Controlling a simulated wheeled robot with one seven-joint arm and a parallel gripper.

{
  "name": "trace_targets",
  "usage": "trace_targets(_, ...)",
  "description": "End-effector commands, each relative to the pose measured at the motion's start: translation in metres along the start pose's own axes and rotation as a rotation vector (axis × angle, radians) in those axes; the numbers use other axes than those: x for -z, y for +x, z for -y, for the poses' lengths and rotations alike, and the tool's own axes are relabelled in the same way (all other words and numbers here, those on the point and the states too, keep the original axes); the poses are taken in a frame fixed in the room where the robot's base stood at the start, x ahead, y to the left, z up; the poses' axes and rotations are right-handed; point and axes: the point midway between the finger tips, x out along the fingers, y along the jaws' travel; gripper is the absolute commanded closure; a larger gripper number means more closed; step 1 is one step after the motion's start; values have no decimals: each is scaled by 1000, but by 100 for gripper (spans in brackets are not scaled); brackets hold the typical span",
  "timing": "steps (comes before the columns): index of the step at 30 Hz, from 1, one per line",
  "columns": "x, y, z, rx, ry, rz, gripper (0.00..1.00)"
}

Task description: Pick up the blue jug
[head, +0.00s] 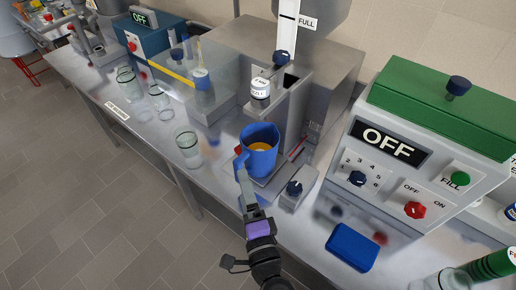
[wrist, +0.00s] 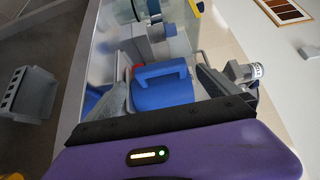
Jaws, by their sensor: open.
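The blue jug (head: 262,158) stands upright on a metal tray under the dispenser in the head view. Orange-yellow contents show inside it, and its handle is on the left, toward my gripper (head: 246,188). In the wrist view the jug (wrist: 168,92) and its handle lie between the two spread fingers of my gripper (wrist: 165,78). My gripper is open and holds nothing. The head view does not clearly show whether a finger touches the jug.
The dispenser (head: 266,52) rises right behind the jug. A knob box (head: 296,190) stands close to its right. Clear glasses (head: 187,146) are to the left. A blue box (head: 352,246) lies before the green-topped OFF machine (head: 440,130). Floor is open at left.

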Motion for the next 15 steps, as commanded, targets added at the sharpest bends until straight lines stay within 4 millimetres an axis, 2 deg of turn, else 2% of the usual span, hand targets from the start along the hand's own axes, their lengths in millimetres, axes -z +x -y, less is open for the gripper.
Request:
trace_targets(8,3,28,1,2,-6,-3,0)
trace_targets(15,9,61,0,3,-6,-2,0)
